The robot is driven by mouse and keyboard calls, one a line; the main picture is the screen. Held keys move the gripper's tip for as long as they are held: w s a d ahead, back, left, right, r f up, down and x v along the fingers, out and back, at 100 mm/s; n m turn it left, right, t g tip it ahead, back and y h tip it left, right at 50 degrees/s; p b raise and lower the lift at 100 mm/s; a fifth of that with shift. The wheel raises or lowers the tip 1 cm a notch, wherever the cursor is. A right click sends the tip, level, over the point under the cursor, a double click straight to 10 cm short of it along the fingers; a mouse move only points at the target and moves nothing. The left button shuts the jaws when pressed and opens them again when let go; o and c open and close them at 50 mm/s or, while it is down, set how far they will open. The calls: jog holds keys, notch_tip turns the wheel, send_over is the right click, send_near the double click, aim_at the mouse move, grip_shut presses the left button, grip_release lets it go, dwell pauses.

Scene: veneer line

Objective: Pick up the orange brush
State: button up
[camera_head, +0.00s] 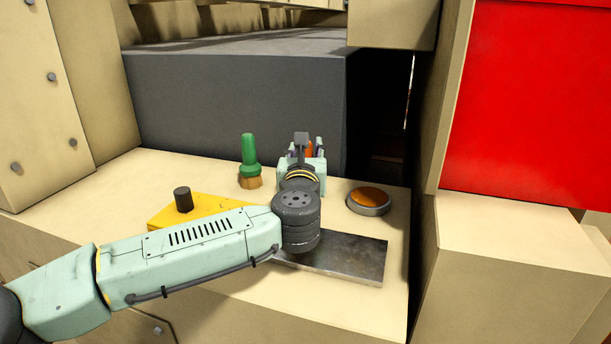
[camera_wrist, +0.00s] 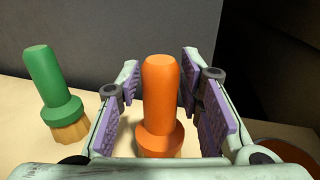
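The orange brush (camera_wrist: 160,95) stands upright between the fingers of my gripper (camera_wrist: 162,105) in the wrist view, its handle up and its wide collar low. The finger pads are spread on both sides of it, and I see no clear contact. Its bristles are mostly hidden by my gripper. In the head view only a small orange part of the brush (camera_head: 309,149) shows past my gripper (camera_head: 306,152), which is low over the bench.
A green brush (camera_head: 249,160) stands just left of my gripper. A round tin with an orange top (camera_head: 369,201) is to the right. A yellow block with a dark knob (camera_head: 190,209) and a flat metal plate (camera_head: 340,258) lie nearer. A dark grey block (camera_head: 235,105) rises behind.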

grip_shut()
dwell(0.3)
notch_tip(320, 180, up, 10)
jog(key=shift+b, duration=0.55)
